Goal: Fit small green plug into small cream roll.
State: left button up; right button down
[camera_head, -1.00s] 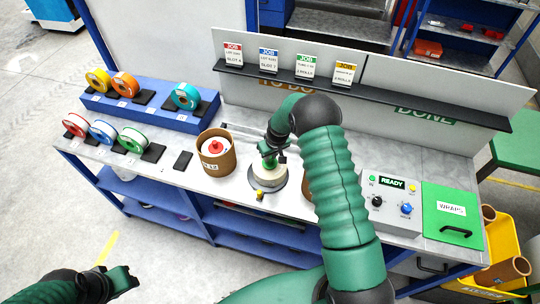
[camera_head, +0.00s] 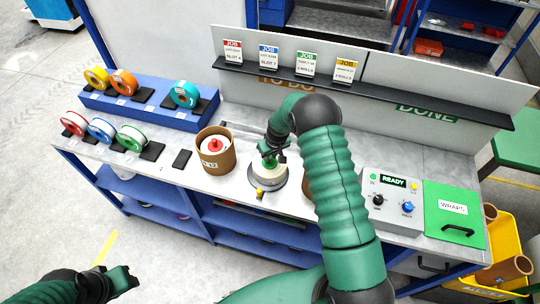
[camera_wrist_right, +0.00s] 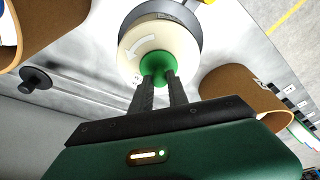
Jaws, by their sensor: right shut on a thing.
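The small cream roll (camera_head: 266,178) stands on a round grey turntable (camera_head: 281,184) near the bench's front edge. It also shows in the right wrist view (camera_wrist_right: 135,38), with a curved arrow on its face. The small green plug (camera_wrist_right: 158,66) is at the roll's centre; how deep it sits I cannot tell. My right gripper (camera_wrist_right: 158,84) is shut on the plug, right at the roll; in the head view the gripper (camera_head: 271,155) partly hides it. My left gripper (camera_head: 130,278) is at the lower left, away from the bench; its jaws are too unclear to read.
A brown tub (camera_head: 228,165) with a red-knobbed white roll stands left of the turntable. Another brown tub (camera_wrist_right: 250,90) is close on the other side. Coloured tape rolls stand at the left; a control box (camera_head: 392,208) and green WRAPS lid (camera_head: 455,222) are right.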

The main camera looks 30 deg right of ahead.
jog(key=c, duration=1.2)
grip_release()
jog(key=b+v, duration=0.4)
jog(key=v, duration=1.3)
jog(key=shift+f, duration=0.1)
jog(key=shift+b, duration=0.3)
